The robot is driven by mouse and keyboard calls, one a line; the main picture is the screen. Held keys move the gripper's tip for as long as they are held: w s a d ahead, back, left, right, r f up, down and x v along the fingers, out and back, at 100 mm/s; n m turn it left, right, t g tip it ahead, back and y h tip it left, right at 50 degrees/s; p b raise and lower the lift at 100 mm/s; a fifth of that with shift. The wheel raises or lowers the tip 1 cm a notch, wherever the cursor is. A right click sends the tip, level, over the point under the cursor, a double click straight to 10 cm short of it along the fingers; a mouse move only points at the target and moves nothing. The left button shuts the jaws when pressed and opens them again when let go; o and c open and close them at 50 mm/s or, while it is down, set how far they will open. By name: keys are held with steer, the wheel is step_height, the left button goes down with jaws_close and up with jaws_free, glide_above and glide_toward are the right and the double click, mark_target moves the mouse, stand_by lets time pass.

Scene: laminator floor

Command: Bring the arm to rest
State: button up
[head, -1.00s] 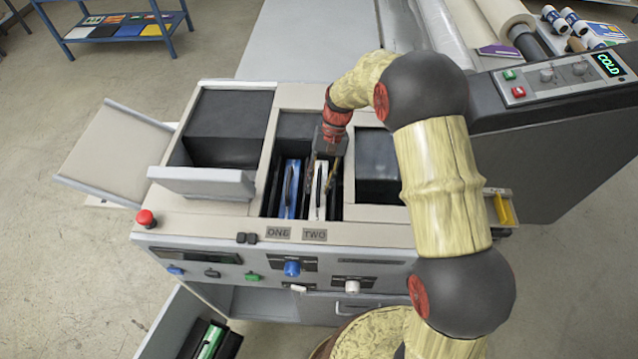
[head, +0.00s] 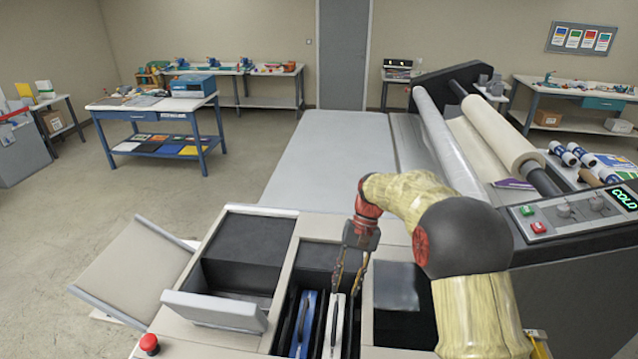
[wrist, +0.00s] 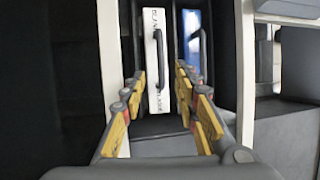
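My gripper (head: 345,291) hangs at the end of my arm over the machine's slot bay, fingers pointing down. In the wrist view (wrist: 160,78) its yellow-padded fingers are spread apart with nothing held between them. A white cartridge (head: 335,325) with a dark handle stands in the right slot below the fingers; it also shows in the wrist view (wrist: 156,28), with partly hidden lettering. A blue cartridge (head: 306,325) with a dark handle stands in the slot to its left; the wrist view shows it on the right (wrist: 191,22).
A red button (head: 149,344) is at the front left. The control panel (head: 575,213) reads COLD at right. Film rolls (head: 495,135) stand behind. Open floor lies left.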

steer(key=s+d+r+n+t+h+b, duration=0.1)
steer(key=s+d+r+t+b, duration=0.15)
steer(key=s+b, duration=0.35)
steer(key=s+d+r+t+h+b, duration=0.1)
steer(key=s+d+r+t+b, duration=0.2)
steer(key=s, duration=0.5)
steer(key=s+f+t+b, duration=0.1)
steer(key=s+f+b, duration=0.1)
steer(key=s, duration=0.3)
steer(key=s+d+f+t+b, duration=0.1)
steer(key=s+b, duration=0.2)
steer(key=s, duration=0.2)
steer(key=s+d+f+n+t+h+b, duration=0.1)
steer(key=s+f+t+b, duration=0.1)
steer(key=s, duration=0.3)
steer(key=shift+s+d+f+b, duration=0.15)
steer(key=shift+d+f+b, duration=0.1)
steer(key=shift+f+b, duration=0.1)
